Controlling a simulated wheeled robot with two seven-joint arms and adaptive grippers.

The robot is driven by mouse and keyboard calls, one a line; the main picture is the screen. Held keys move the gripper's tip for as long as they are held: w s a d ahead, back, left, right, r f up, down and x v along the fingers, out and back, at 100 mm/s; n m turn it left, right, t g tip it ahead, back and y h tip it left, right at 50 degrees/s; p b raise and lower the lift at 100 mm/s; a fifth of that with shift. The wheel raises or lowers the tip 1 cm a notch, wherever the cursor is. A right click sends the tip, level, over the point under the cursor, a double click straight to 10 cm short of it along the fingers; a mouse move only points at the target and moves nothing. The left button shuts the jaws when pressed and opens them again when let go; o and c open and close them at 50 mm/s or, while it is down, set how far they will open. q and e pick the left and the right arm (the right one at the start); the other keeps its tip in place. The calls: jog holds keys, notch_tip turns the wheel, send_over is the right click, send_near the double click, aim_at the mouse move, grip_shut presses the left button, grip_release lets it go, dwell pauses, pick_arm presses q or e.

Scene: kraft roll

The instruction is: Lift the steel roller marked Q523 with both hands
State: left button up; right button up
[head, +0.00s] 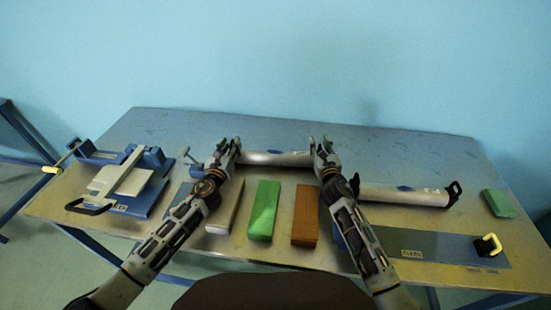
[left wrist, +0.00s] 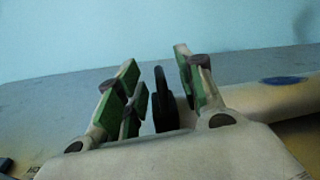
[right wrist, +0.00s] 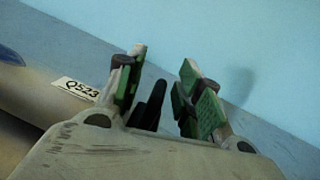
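The steel roller marked Q523 (head: 272,158) lies across the back middle of the table. Its Q523 label (right wrist: 76,89) shows at the left of the right wrist view. Its surface with a blue oval mark also shows at the right of the left wrist view (left wrist: 285,95). My left gripper (head: 229,145) is open at the roller's left end, with a black handle (left wrist: 163,102) between its fingers. My right gripper (head: 319,144) is open at the right end, with a black handle (right wrist: 150,106) between its fingers. Neither gripper's finger pads are visibly closed on a handle.
A second roller (head: 400,195) with black handles lies to the right. A blue device (head: 145,195) with a pale plate stands at the left. White (head: 225,206), green (head: 264,210) and orange (head: 305,215) blocks lie between my arms. A blue plate (head: 435,246) lies front right.

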pick_arm(q)
jog(key=shift+c, duration=0.4)
pick_arm(e)
jog(key=shift+c, duration=0.3)
pick_arm(q)
grip_shut()
pick_arm(e)
grip_shut()
pick_arm(q)
jog(key=shift+r, duration=0.15)
pick_arm(e)
jog(key=shift+r, duration=0.1)
